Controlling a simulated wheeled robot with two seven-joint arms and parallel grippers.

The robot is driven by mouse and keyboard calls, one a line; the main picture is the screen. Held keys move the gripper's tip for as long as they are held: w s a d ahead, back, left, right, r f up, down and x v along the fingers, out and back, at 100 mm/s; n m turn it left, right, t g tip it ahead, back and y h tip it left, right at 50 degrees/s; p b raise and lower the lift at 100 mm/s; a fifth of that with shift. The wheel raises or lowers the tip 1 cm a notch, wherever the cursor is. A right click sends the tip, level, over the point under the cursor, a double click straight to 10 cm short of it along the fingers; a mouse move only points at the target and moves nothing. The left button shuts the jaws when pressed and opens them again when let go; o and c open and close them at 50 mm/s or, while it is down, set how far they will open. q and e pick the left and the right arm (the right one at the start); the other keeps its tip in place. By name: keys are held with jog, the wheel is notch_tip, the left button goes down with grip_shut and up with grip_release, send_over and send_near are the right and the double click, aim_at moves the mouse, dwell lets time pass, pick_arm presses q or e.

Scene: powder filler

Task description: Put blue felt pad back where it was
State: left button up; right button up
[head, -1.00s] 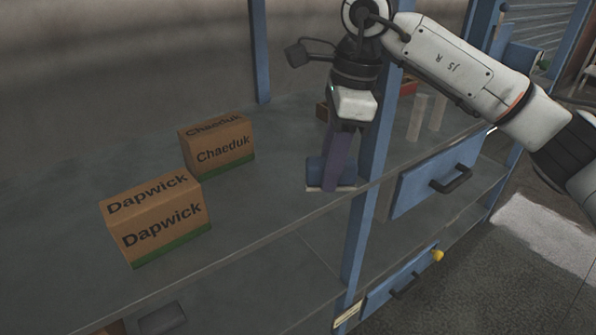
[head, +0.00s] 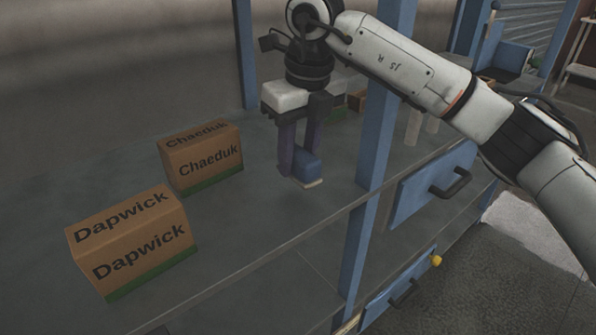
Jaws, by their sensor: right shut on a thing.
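The blue felt pad (head: 308,165) is a small blue block with a pale bottom edge. It is between the fingers of my right gripper (head: 303,172), which points down and is shut on it. The pad is over the grey shelf (head: 240,225), to the right of the cardboard boxes. I cannot tell whether its underside touches the shelf. The gripper's fingers hide part of the pad. My left gripper is not in view.
A box marked Dapwick (head: 130,240) and a box marked Chaeduk (head: 200,158) stand on the shelf at the left. A blue post (head: 385,110) rises right of my gripper. A blue drawer front (head: 432,187) with a black handle is further right.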

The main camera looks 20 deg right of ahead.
aim_at(298, 172)
jog(key=shift+f, duration=1.7)
jog(key=shift+f, duration=0.2)
jog(key=o, duration=1)
jog(key=r, duration=0.4)
jog(key=s+r, duration=0.1)
jog(key=r, duration=0.7)
jog(key=shift+s+d+r, duration=0.15)
jog(key=shift+s+d, duration=0.2)
